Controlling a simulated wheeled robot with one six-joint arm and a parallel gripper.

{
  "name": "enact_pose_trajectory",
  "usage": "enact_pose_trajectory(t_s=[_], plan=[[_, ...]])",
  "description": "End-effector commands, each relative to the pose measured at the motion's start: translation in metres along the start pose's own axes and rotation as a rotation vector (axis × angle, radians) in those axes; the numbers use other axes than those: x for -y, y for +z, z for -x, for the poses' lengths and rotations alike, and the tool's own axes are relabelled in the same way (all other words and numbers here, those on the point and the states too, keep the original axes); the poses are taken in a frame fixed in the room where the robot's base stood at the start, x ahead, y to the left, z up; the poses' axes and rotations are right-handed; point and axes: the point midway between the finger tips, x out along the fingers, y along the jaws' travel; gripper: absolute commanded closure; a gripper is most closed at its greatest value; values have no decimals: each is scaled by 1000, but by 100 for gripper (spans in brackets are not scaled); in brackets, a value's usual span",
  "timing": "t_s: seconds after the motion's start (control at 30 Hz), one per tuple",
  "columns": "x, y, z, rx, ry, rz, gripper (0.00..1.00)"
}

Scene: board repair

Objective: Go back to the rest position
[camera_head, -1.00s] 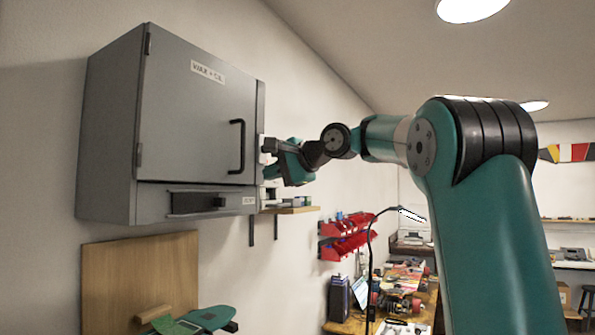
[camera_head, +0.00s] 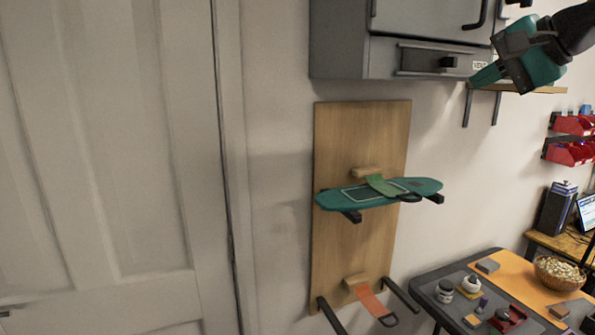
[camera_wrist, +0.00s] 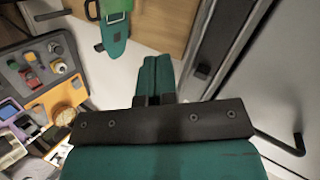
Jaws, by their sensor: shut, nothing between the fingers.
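My gripper (camera_head: 486,76) is at the upper right of the head view, in front of the lower edge of the grey wall cabinet (camera_head: 345,45). Its fingers point left and slightly down. In the wrist view my gripper (camera_wrist: 154,62) shows its two teal fingers pressed together with nothing between them. The cabinet's door is shut, with a dark handle (camera_head: 478,12). Below the door is a drawer front with a small knob (camera_head: 449,62). The cabinet's face runs along the right of the wrist view, close beside my fingers.
A wooden wall panel (camera_head: 330,130) holds a teal skateboard deck (camera_head: 335,199) on pegs. A small table with an orange and grey top (camera_head: 515,278) stands at the lower right, with jars and small parts. A shelf (camera_head: 540,89) and red bins (camera_head: 570,153) are at right. A pale door (camera_head: 100,150) is at left.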

Motion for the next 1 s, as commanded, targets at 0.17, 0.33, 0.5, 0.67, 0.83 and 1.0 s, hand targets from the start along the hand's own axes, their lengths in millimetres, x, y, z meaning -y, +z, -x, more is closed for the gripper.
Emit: enact_pose_trajectory(t_s=[0.17,0.33,0.5,0.67,0.83,1.0], plan=[[-57,132,-52,267,129,348,100],[-131,245,-58,545,210,705,100],[-201,319,-37,793,241,1005,100],[-239,348,-19,924,244,1156,100],[-247,353,-15,955,243,1192,100],[-246,352,-15,952,242,1189,100]])
